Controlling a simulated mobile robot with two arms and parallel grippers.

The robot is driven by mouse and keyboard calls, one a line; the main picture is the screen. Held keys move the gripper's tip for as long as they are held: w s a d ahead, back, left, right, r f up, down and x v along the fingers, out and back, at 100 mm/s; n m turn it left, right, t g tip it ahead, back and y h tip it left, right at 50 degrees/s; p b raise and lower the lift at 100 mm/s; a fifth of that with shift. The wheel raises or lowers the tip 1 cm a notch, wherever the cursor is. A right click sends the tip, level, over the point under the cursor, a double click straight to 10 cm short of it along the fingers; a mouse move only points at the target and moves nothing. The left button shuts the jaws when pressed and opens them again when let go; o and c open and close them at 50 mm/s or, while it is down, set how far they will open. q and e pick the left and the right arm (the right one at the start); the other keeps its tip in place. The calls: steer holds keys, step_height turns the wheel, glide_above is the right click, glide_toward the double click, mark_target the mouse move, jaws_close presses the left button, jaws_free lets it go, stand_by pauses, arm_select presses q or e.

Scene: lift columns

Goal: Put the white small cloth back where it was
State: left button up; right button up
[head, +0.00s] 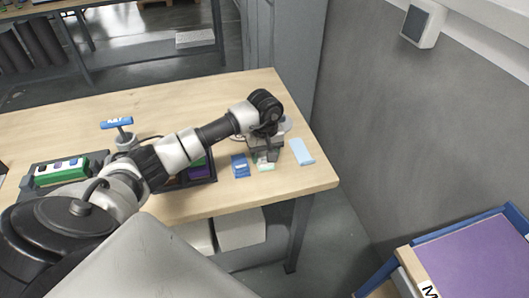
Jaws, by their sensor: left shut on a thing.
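My left arm reaches in from the left over the table. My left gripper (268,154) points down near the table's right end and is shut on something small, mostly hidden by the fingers. A small pale white-green piece (265,167) shows right at and below the fingertips; it looks like the white small cloth, but I cannot tell whether it touches the table. A blue folded piece (240,166) lies just left of the gripper. A light blue flat cloth (302,152) lies just to its right. My right gripper is not in view.
The wooden table (230,200) has bare room at its front and right edge. A dark tray (202,170) with coloured items stands left of the blue piece. A blue-topped stand (117,123) is farther left. A purple-topped surface (480,262) is at lower right, beside a grey wall.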

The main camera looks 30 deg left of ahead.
mark_target(264, 156)
arm_select(q)
steer(key=o, duration=0.7)
steer(key=shift+f, duration=0.1)
step_height(264, 156, up, 12)
steer(key=b, duration=0.2)
